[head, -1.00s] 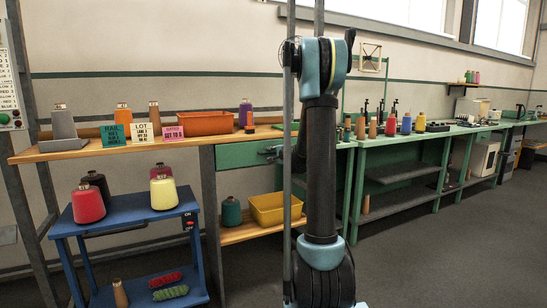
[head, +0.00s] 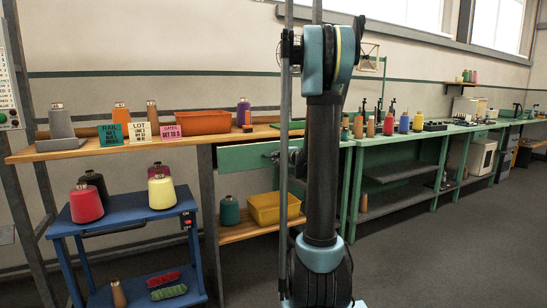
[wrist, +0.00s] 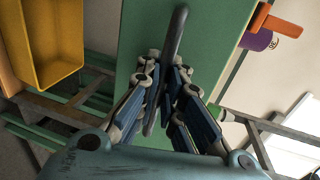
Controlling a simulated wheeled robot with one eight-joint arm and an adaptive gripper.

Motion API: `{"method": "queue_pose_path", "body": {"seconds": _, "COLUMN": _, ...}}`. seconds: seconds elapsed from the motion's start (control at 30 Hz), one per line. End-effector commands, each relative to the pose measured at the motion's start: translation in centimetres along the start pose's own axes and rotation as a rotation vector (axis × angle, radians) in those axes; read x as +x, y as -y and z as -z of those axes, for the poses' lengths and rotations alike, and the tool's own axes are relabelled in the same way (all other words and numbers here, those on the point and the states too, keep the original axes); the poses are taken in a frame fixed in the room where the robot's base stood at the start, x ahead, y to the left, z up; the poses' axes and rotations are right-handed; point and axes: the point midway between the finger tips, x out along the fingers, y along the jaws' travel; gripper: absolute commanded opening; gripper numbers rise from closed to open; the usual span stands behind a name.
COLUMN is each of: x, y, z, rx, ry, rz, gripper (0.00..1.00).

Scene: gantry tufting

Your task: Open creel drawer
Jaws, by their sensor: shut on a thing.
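The creel drawer has a green front (head: 240,157) below the wooden bench top. It stands a little out from the bench. In the wrist view the green front (wrist: 135,45) fills the middle, with a dark bar handle (wrist: 178,30) across it. My gripper (wrist: 167,80) is shut on this handle, with its fingers on both sides of the bar. In the head view my gripper (head: 283,157) shows at the drawer's right part, partly hidden by my arm and a grey post. The inside of the drawer is hidden.
A yellow bin (head: 268,208) and a green cone (head: 229,211) sit on the shelf below the drawer. A blue cart (head: 130,221) with cones stands at the left. An orange bin (head: 203,122) and signs are on the bench top. The floor at the right is clear.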

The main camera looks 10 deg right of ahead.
Motion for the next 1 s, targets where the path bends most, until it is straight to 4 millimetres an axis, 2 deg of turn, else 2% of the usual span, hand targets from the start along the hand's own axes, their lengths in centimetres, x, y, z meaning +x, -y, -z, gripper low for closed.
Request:
{"method": "queue_pose_path", "body": {"seconds": 0.03, "x": -1.4, "y": -0.4, "z": 0.1, "rx": -0.001, "ry": -0.003, "rz": -0.001, "gripper": 0.0}}
{"method": "queue_pose_path", "body": {"seconds": 0.2, "x": -5.1, "y": -1.2, "z": 0.0, "rx": -0.001, "ry": -0.003, "rz": -0.002, "gripper": 0.0}}
{"method": "queue_pose_path", "body": {"seconds": 0.43, "x": -8.8, "y": -1.9, "z": 0.0, "rx": -0.002, "ry": -0.002, "rz": -0.002, "gripper": 0.0}}
{"method": "queue_pose_path", "body": {"seconds": 0.63, "x": -10.3, "y": -2.3, "z": -0.1, "rx": -0.003, "ry": 0.0, "rz": -0.002, "gripper": 0.0}}
{"method": "queue_pose_path", "body": {"seconds": 1.0, "x": -10.7, "y": -2.4, "z": -0.1, "rx": -0.003, "ry": 0.002, "rz": -0.002, "gripper": 0.0}}
